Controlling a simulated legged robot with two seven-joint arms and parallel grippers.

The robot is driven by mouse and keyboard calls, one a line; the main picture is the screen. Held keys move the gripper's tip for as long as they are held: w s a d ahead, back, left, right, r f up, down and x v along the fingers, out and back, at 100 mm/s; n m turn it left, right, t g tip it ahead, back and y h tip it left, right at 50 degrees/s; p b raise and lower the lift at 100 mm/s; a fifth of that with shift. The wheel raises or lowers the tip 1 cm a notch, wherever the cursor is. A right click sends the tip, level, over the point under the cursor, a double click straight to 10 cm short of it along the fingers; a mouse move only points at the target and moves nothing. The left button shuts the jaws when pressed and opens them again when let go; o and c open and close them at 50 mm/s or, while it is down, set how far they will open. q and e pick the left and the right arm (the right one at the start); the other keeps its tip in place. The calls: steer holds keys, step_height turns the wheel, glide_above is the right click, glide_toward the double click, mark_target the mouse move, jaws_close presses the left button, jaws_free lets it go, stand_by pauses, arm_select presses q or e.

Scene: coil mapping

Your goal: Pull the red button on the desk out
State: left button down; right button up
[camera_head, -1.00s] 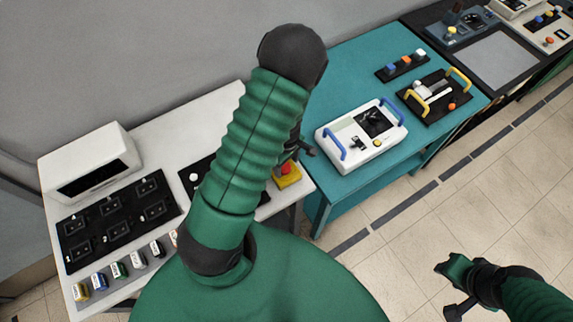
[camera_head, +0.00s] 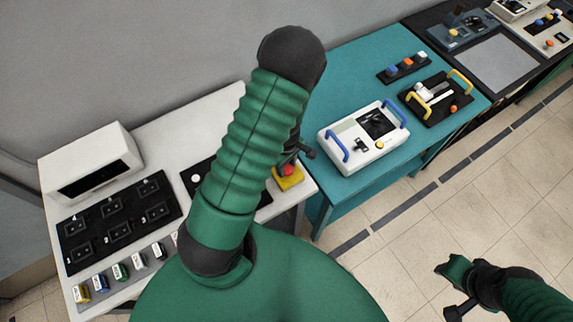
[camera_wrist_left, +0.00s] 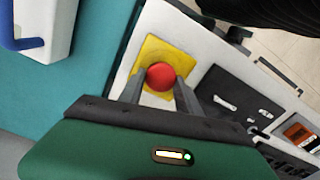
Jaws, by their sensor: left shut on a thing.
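The red button (camera_wrist_left: 161,76) is a round knob on a yellow square base (camera_wrist_left: 154,49) on the white desk. In the left wrist view my left gripper (camera_wrist_left: 158,85) has one finger on each side of the button and is shut on it. In the head view the button (camera_head: 288,170) and its yellow base (camera_head: 289,184) show near the desk's right edge, with my left gripper (camera_head: 298,152) just above, partly hidden by my green arm. My right gripper (camera_head: 455,285) hangs over the floor at lower right, away from the desk; its jaw state is unclear.
The white desk (camera_head: 215,110) holds a white box (camera_head: 95,160), a black switch panel (camera_head: 118,220) and several small coloured blocks. Right of it, a teal table (camera_head: 340,75) carries a white device with blue handles (camera_head: 362,137) and a black device with yellow handles (camera_head: 436,97).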

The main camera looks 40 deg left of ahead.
arm_select(q)
steer(key=shift+d, duration=0.2)
step_height(320, 180, up, 2)
steer(key=shift+r+p, duration=0.15)
steer(key=shift+p, duration=0.85)
steer(key=shift+w+f, duration=0.15)
steer(key=shift+f, duration=0.05)
steer(key=c, duration=1.3)
jaws_free()
steer(key=o, duration=0.5)
steer(key=shift+d+r, duration=0.1)
steer(key=shift+c, duration=0.2)
steer(key=shift+d, duration=0.1)
step_height(320, 180, up, 8)
step_height(320, 180, up, 9)
steer(key=p, duration=0.2)
glide_above(288, 167)
steer(key=shift+d, duration=0.35)
